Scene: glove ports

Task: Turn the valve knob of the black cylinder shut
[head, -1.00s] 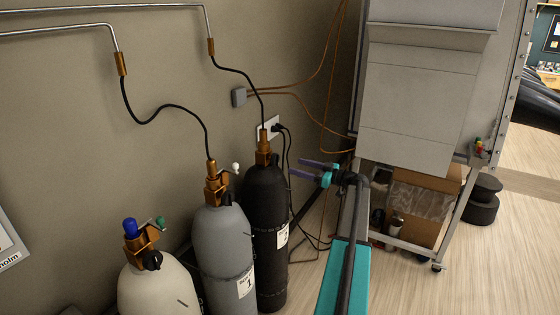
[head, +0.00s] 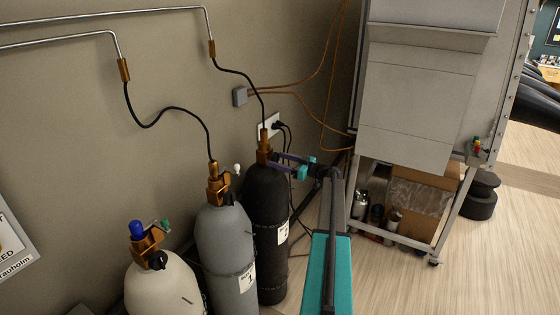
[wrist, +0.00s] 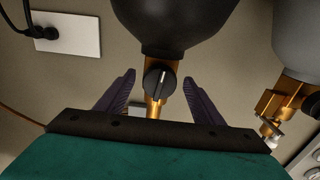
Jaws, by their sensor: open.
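The black cylinder (head: 268,215) stands upright against the wall, right of the grey cylinder. Its brass valve (head: 264,146) sits on top with a hose going up. In the wrist view, the black valve knob (wrist: 159,81) with a pale pointer line shows on the brass body, below the dark cylinder shoulder (wrist: 175,22). My gripper (head: 277,163) reaches the valve from the right. In the wrist view my gripper (wrist: 159,82) is open, with one purple finger on each side of the knob and visible gaps to both. Whether the fingertips reach the knob's depth I cannot tell.
The grey cylinder (head: 226,250) stands close on the left, and a cream cylinder (head: 165,285) with a blue cap is further left. A wall outlet (head: 270,126) with a plugged cord is behind the valve. A grey cabinet on a wheeled frame (head: 445,225) stands right.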

